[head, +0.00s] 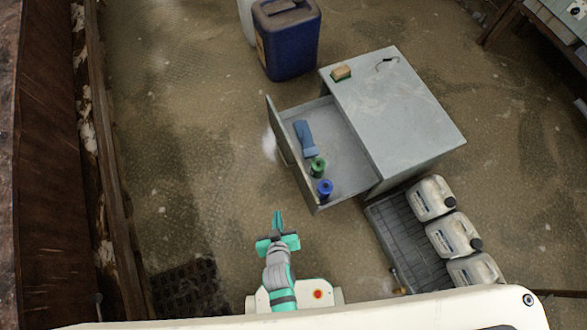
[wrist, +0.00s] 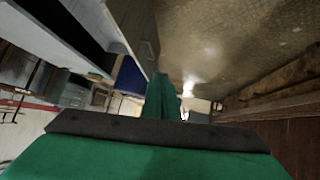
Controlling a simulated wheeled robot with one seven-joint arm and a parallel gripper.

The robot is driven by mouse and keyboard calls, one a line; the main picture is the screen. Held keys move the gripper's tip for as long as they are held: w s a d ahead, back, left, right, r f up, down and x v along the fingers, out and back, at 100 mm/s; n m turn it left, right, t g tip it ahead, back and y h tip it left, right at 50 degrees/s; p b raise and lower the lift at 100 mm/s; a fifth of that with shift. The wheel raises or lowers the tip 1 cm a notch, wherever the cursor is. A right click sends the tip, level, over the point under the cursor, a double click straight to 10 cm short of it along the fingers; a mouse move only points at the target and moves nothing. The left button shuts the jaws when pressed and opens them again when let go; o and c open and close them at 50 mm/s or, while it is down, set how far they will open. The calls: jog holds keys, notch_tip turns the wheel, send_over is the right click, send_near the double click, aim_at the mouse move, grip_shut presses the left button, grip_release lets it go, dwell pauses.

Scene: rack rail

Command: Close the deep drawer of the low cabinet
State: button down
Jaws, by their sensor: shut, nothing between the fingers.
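The low grey cabinet (head: 395,105) stands right of centre in the head view. Its deep drawer (head: 345,160) is pulled far out to the left, with its front panel (head: 280,135) facing left. A blue object (head: 305,138), a green spool (head: 318,167) and a blue spool (head: 325,189) lie inside. My gripper (head: 278,222) is shut and empty, apart from the drawer, below and left of its near front corner. In the wrist view my closed green fingers (wrist: 163,95) point forward, with a grey panel (wrist: 135,28), apparently the drawer front, to their upper left.
A dark crate (head: 385,232) with several white canisters (head: 453,235) sits at the near right. A sponge (head: 341,73) lies on the cabinet top. A wooden wall runs along the left; the floor left of the drawer is clear.

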jog(key=w+f+g+h, duration=0.1)
jog(key=w+f+g, duration=0.1)
jog(key=w+f, duration=0.5)
jog(key=g+h, duration=0.2)
jog(key=h, duration=0.1)
send_near(297, 166)
notch_tip(297, 166, down, 3)
jog(key=w, duration=0.1)
jog(key=shift+w+d+r+n, duration=0.1)
jog(key=shift+w+d+n, duration=0.05)
jog(key=shift+d, duration=0.25)
jog(key=shift+w+d+r+n, duration=0.1)
jog(key=shift+w+d+n, duration=0.05)
jog(key=shift+d, duration=0.25)
